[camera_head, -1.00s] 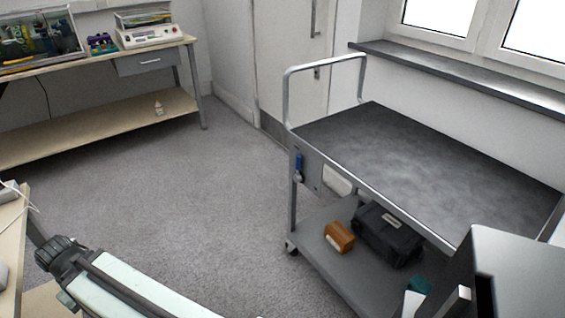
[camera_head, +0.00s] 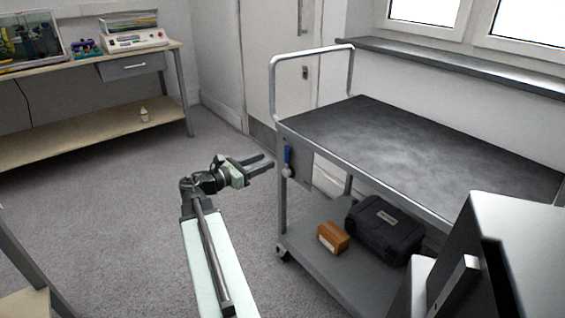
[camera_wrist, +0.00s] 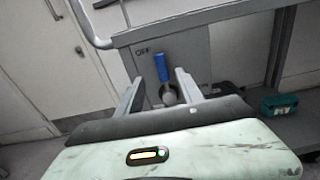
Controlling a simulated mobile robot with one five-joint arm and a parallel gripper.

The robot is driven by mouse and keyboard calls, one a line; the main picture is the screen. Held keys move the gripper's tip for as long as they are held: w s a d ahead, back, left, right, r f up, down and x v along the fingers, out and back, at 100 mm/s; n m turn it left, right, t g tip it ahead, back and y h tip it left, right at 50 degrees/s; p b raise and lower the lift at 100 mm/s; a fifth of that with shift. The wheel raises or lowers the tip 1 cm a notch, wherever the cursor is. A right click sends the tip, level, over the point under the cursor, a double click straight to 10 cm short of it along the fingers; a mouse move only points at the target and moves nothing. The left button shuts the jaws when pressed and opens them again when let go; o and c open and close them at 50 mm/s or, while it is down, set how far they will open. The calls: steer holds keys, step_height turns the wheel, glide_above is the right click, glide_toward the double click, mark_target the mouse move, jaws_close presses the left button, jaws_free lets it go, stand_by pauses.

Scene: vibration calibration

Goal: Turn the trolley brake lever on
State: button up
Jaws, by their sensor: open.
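The trolley (camera_head: 365,190) stands on the right, with a dark top, a lower shelf and a bent metal handle. Its brake lever (camera_head: 287,158) has a blue grip and is mounted on the panel at the near left end. In the wrist view the lever (camera_wrist: 161,67) points up from a round pivot, beside the marking "OFF" (camera_wrist: 143,51). My gripper (camera_head: 268,163) is open and empty, a short way left of the lever in the head view. In the wrist view its fingers (camera_wrist: 160,80) stand on either side of the lever, apart from it as far as I can tell.
A black case (camera_head: 383,230) and a brown box (camera_head: 333,238) lie on the lower shelf. A teal box (camera_wrist: 280,104) shows in the wrist view. A workbench (camera_head: 90,65) stands at the back left. The carpet between bench and trolley is clear.

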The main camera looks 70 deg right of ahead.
mark_target(285, 152)
steer(key=x, duration=0.8)
steer(key=shift+s+r, duration=0.2)
steer(key=shift+r, duration=0.1)
jaws_close()
stand_by(1.1)
